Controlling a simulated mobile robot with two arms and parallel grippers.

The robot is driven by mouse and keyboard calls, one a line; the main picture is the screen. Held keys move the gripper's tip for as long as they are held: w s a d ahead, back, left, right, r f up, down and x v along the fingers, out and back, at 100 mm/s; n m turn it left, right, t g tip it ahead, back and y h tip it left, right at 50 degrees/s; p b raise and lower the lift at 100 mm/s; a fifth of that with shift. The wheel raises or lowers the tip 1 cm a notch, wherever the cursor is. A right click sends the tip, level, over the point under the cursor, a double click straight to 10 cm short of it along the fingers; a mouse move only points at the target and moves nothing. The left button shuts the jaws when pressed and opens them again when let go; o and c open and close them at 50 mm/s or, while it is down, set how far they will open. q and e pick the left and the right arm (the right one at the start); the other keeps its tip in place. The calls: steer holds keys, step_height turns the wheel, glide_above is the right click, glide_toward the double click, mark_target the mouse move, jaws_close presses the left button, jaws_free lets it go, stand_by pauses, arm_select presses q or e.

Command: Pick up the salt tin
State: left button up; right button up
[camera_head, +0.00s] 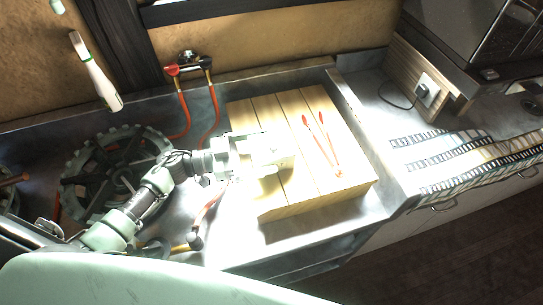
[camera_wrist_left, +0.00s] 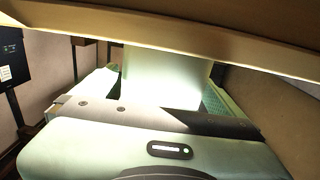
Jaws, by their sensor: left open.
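A pale, washed-out tin-like object, apparently the salt tin (camera_head: 280,150), is on or just above the wooden board at the tip of my left gripper. Glare hides its label and edges. My left gripper (camera_head: 262,152) reaches in from the left over the board, its jaws open. In the left wrist view a pale, flat-faced object (camera_wrist_left: 165,75), likely the same tin, stands just ahead of the gripper body, between the finger sides. I cannot tell whether the fingers touch it. My right gripper is in neither view.
The wooden board (camera_head: 262,205) lies across the metal sink counter. Red tongs (camera_head: 322,140) lie on its right part. A round green wheel-like rack (camera_head: 115,170) and red hoses (camera_head: 213,100) are at the left. A film-strip-patterned cloth (camera_head: 470,160) lies at the right.

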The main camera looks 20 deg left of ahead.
arm_select(q)
steer(key=x, duration=0.3)
steer(key=shift+w, duration=0.15)
steer(key=c, duration=1.6)
